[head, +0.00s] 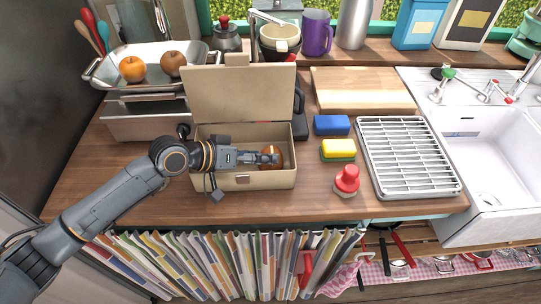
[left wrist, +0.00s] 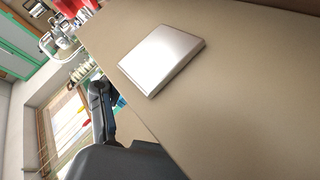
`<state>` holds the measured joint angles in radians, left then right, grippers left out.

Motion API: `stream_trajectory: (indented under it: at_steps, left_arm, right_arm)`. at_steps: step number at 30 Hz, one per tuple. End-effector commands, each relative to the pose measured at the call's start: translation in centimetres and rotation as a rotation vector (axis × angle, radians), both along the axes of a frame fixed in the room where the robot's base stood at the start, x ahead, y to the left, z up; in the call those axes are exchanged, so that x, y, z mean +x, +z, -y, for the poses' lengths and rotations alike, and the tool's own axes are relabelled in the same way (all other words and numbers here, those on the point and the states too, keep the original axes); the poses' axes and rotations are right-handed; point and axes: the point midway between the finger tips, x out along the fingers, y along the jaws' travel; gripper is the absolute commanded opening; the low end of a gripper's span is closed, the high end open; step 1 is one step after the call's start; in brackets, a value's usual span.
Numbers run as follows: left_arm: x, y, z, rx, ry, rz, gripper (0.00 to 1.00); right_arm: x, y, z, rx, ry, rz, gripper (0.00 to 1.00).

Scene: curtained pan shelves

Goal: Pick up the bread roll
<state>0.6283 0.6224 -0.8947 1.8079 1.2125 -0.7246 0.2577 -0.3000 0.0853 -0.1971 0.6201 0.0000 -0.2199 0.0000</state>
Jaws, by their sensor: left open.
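The bread roll (head: 274,165), round and orange-brown, lies inside an open beige box (head: 225,182) on the wooden counter in the head view. My left gripper (head: 270,157) reaches over the box from the left, its fingertips over the roll and hiding part of it. It is open; the head view does not show clearly whether the fingers touch the roll. The left wrist view shows a dark finger (left wrist: 105,110) against a beige surface with a metal plate (left wrist: 162,58); the roll is not visible there. My right gripper is not in view.
The box's raised lid (head: 238,95) stands behind the gripper. A metal tray (head: 95,72) with two round fruits is at back left. To the right are a blue sponge (head: 331,125), a yellow sponge (head: 338,149), a red-topped item (head: 346,180) and a drying rack (head: 408,160).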

Motion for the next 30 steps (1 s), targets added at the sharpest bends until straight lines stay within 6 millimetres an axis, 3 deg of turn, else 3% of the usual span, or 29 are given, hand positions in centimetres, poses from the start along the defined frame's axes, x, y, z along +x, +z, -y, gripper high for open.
stream_trajectory:
  at_steps: [3, 11, 15, 18, 29, 30]
  left_arm:
    - [0.5, -0.4, 0.9, 0.000, 0.000, 0.003, 0.65]
    - [0.5, -0.8, 1.0, 0.002, 0.000, 0.000, 0.65]
    - [0.5, -0.8, 1.0, 0.002, -0.001, 0.000, 0.36]
    - [0.5, -0.9, 1.0, 0.004, -0.001, -0.001, 0.20]
    - [0.5, -0.6, 1.0, 0.004, -0.001, 0.000, 0.19]
    - [0.5, -0.4, 1.0, 0.003, -0.001, 0.001, 0.13]
  right_arm:
    - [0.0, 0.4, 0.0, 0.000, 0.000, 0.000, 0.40]
    - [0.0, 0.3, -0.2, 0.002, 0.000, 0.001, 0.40]
    - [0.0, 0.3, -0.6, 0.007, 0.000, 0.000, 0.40]
    - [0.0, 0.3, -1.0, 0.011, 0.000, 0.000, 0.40]
    - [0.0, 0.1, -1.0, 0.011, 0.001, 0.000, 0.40]
    - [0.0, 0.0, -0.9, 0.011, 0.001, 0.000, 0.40]
